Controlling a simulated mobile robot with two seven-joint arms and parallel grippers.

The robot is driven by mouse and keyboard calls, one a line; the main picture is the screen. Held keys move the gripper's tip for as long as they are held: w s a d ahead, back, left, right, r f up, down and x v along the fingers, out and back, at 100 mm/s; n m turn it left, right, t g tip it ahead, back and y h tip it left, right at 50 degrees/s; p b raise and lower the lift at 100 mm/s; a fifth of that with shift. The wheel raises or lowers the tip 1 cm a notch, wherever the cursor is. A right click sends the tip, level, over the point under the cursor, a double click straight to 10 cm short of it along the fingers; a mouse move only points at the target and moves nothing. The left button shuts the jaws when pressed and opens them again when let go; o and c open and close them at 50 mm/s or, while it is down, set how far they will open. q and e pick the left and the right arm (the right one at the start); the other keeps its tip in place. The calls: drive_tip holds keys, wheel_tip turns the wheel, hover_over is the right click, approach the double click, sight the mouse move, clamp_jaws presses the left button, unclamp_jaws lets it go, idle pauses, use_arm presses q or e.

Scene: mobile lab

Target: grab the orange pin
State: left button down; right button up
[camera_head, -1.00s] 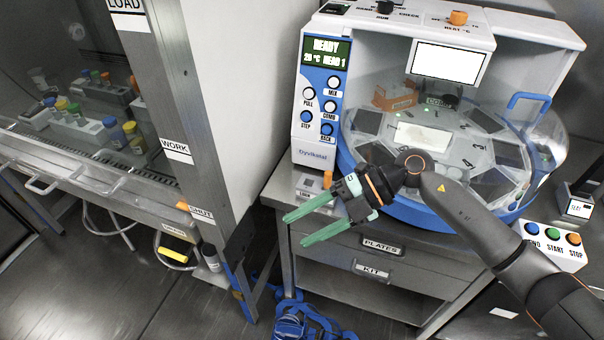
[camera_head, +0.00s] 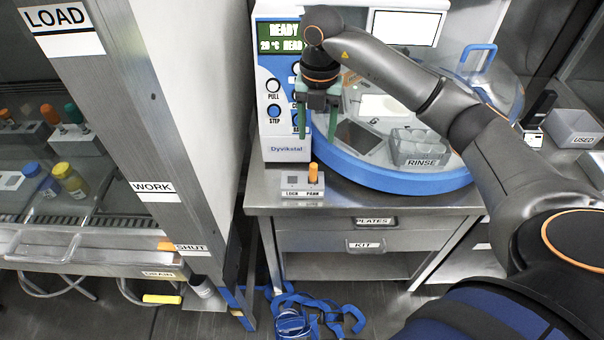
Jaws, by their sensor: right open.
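The orange pin (camera_head: 313,172) stands upright in the right part of a small grey labelled block (camera_head: 300,188). The block sits on the steel cart top (camera_head: 365,195), in front of the white and blue machine. My right gripper (camera_head: 317,134) hangs above the pin with its two green fingers pointing down. The fingers are open, apart from each other, with nothing between them. In the picture the fingertips end a little above the pin's top and do not touch it. My left gripper is not in view.
The machine (camera_head: 285,145) with its round blue-rimmed base (camera_head: 400,180) stands behind and right of the block. A clear container marked RINSE (camera_head: 420,148) is at its front. A steel-framed cabinet (camera_head: 150,150) is at left. Blue straps (camera_head: 310,312) lie on the floor.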

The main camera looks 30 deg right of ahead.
sight(313, 165)
wheel_tip(313, 165, down, 6)
drive_tip(key=shift+s+r, duration=0.1)
drive_tip(key=shift+s, duration=0.05)
drive_tip(key=shift+a+f+p, duration=0.15)
drive_tip(key=shift+f+p, duration=0.2)
drive_tip(key=shift+f, duration=1.15)
drive_tip(key=shift+a+f+p, duration=0.1)
drive_tip(key=shift+f+p, duration=0.25)
drive_tip(key=shift+f, duration=1.1)
clamp_jaws()
